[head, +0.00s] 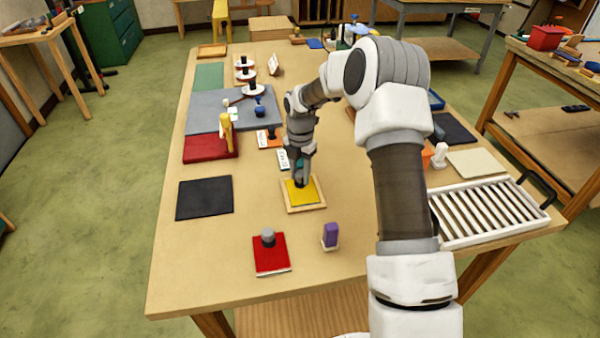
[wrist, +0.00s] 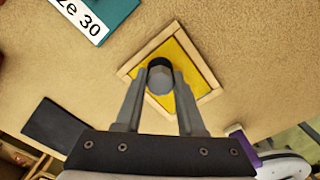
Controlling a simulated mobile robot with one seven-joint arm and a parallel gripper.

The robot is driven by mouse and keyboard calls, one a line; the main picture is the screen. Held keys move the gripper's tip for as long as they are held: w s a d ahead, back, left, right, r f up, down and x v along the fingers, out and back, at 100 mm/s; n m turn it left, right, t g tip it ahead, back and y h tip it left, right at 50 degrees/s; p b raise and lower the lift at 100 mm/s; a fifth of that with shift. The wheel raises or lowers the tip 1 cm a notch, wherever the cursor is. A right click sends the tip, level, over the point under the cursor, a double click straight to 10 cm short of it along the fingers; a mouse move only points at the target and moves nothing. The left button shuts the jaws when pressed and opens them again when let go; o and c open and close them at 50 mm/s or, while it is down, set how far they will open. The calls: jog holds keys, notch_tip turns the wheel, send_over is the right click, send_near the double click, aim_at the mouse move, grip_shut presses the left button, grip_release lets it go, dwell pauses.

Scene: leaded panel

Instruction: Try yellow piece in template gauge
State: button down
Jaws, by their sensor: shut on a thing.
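The yellow piece (head: 310,196) is a flat square with a dark, grey-topped knob (wrist: 160,78). It lies within the outline of the template gauge (head: 291,209), a pale wooden square frame on the table. The frame (wrist: 200,57) surrounds the yellow piece (wrist: 179,53) in the wrist view, with its near part hidden behind my fingers. Whether the piece sits flat inside or slightly above the rim, I cannot tell. My gripper (head: 300,183) points down over the gauge. Its two fingers (wrist: 160,82) are shut on the knob.
A teal block with a white size label (wrist: 88,18) stands just behind the gauge. A black mat (head: 204,198) lies left, a red piece with a grey knob (head: 271,262) in front, and a purple-topped block (head: 330,236) front right. A slatted white rack (head: 490,208) stands at right.

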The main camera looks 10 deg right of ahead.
aim_at(300, 173)
jog(key=shift+c, duration=2.2)
grip_release()
notch_tip(300, 173, up, 17)
jog(key=shift+r, duration=0.2)
